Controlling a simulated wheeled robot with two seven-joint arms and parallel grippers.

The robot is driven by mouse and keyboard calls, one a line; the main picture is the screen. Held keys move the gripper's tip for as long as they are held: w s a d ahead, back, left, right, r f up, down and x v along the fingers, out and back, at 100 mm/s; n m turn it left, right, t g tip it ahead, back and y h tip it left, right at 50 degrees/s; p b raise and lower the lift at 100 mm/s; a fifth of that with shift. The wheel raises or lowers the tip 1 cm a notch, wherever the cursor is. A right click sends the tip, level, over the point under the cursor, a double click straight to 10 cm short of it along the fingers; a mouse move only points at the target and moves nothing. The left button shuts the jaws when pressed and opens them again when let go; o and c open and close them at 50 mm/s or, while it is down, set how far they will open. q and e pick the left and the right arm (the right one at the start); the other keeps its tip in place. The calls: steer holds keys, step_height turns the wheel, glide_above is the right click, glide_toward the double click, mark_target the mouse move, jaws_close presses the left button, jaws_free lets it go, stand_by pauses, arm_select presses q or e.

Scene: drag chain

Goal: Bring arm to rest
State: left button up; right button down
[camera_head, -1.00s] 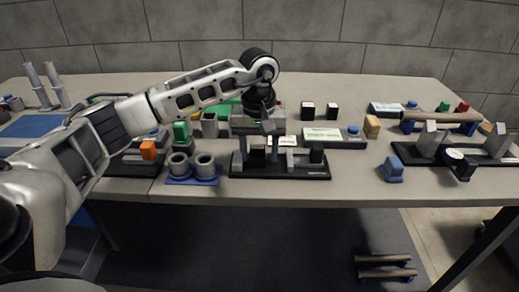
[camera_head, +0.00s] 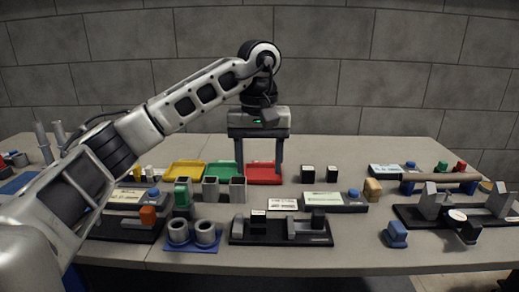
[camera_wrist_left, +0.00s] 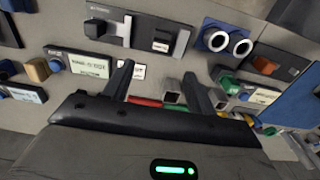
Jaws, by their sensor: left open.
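My left arm comes in from the left in the head view. Its left gripper (camera_head: 255,152) hangs above the middle of the table, fingers pointing down, apart and empty. The left wrist view also shows the left gripper (camera_wrist_left: 160,88) with its two fingers spread and nothing between them. Below it in the head view is a black fixture (camera_head: 281,230) with grey and black blocks on its base. My right gripper is not in either view.
The space above the table is free around the gripper.

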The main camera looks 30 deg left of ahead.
arm_select(q)
steer(key=shift+r, duration=0.9)
